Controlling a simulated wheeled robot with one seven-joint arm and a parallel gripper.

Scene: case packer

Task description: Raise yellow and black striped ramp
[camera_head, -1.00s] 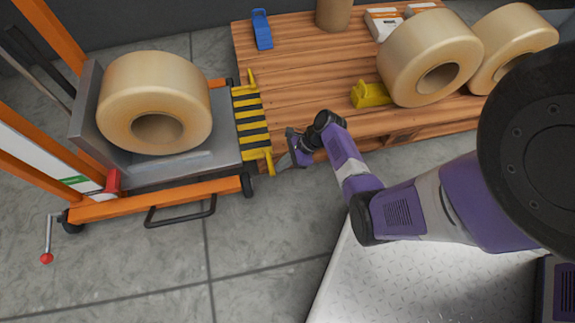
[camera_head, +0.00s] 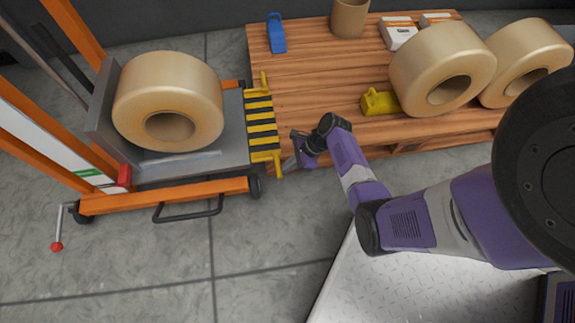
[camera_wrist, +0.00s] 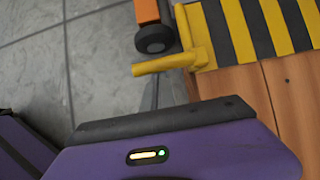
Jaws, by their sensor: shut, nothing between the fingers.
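The yellow and black striped ramp (camera_head: 261,122) lies flat, bridging the lift's grey platform and the wooden table edge. It has a yellow handle at its near end and another at its far end. My gripper (camera_head: 290,163) is shut and empty, just right of the near handle. In the wrist view the ramp (camera_wrist: 262,28) fills the upper right. Its near yellow handle (camera_wrist: 160,65) sticks out to the left, just beyond my gripper. I cannot tell whether the gripper touches the handle; the fingertips are mostly hidden behind the purple gripper body.
The orange lift (camera_head: 165,194) carries a large tan roll (camera_head: 168,85) on its platform. The wooden table (camera_head: 320,75) holds two more rolls (camera_head: 440,65), a yellow object (camera_head: 379,101), a blue object (camera_head: 277,36), a brown cylinder (camera_head: 349,18) and white boxes (camera_head: 398,33). Grey floor is open in front of the lift.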

